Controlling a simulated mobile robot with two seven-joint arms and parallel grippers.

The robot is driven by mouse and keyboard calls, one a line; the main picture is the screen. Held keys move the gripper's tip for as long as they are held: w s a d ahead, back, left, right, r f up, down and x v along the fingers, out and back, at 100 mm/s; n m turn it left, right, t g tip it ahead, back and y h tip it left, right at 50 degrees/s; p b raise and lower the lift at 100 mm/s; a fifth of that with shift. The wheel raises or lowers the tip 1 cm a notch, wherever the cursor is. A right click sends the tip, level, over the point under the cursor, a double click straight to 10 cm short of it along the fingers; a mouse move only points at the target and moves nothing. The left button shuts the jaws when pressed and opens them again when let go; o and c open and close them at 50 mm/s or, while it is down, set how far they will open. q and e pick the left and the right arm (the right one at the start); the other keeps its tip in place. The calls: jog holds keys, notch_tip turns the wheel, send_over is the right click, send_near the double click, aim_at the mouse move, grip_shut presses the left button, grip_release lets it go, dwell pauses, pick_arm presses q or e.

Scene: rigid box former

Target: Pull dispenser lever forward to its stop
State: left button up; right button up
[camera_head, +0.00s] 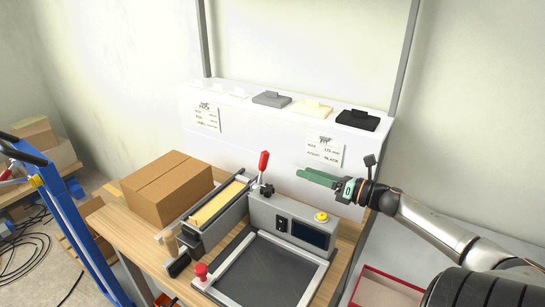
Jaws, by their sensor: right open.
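A lever with a red handle (263,162) stands upright at the left end of a grey control box (266,212), next to a long grey dispenser (226,221) with a yellow strip on top. My right gripper (308,174) has green fingers and is open and empty. In the picture it is to the right of the red handle, clear of it, above and behind the control box. The lever's foot is partly hidden by the box. My left gripper is not in view.
A closed cardboard box (166,188) stands left of the dispenser on the wooden table (122,232). A grey framed plate (262,272) with a red knob (201,272) lies in front of the control box. A white ledge (240,130) with coloured blocks runs behind.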

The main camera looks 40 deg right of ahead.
aim_at(262, 169)
jog(key=x, duration=1.2)
jog(key=shift+w+a, duration=0.15)
grip_shut()
dwell(0.6)
dwell(0.9)
